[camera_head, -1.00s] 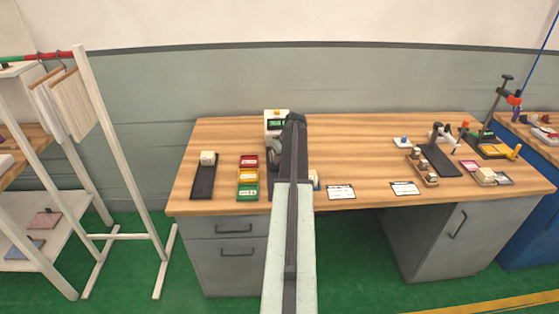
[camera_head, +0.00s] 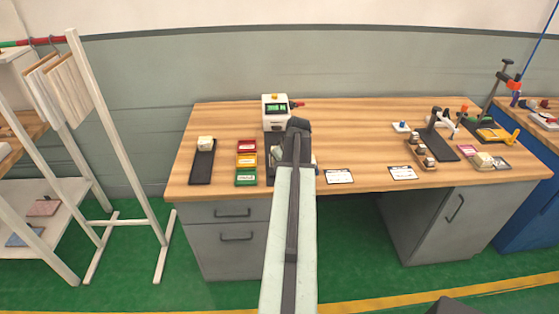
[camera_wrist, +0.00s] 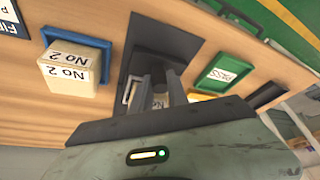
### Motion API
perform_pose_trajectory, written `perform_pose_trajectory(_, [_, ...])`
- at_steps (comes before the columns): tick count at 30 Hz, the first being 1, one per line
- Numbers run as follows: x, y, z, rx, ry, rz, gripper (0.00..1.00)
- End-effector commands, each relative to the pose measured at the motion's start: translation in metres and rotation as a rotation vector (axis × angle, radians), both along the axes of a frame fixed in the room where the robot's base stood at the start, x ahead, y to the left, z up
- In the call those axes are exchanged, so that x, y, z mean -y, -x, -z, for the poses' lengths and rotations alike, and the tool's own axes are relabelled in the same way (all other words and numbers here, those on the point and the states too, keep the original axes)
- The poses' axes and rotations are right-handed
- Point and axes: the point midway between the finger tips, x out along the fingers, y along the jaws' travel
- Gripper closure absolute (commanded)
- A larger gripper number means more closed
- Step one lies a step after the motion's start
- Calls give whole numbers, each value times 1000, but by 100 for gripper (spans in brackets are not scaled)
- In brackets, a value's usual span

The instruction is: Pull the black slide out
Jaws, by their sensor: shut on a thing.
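The black slide (camera_wrist: 165,52) is a dark block on a dark plate in the wrist view. My gripper (camera_wrist: 161,76) has its two fingers against it and is shut on it. In the head view, my arm hides the slide and the fingertips. The white machine (camera_head: 276,110) with a green display stands just behind the end of my arm.
In the wrist view, a cream block marked "No 2" (camera_wrist: 75,62) lies at a blue-rimmed tray (camera_wrist: 47,36); a green PASS tray (camera_wrist: 221,75) is opposite. Red, yellow and green trays (camera_head: 246,162) stand left of my arm on the bench. White cards (camera_head: 338,176) lie right.

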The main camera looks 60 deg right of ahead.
Motion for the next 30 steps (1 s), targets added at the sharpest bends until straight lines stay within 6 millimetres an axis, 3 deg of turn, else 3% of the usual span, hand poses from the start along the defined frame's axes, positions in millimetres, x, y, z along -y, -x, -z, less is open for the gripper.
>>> perform_pose_trajectory(7, [-3,4,2,-11,-8,-4,100])
perform_pose_trajectory(8, [-3,4,2,-12,-9,-4,75])
perform_pose_trajectory(9, [-3,3,2,-10,-9,-4,71])
perform_pose_trajectory(20, [-3,3,-3,-7,-6,-2,71])
perform_pose_trajectory(30, [-10,22,-56,-8,-7,-3,71])
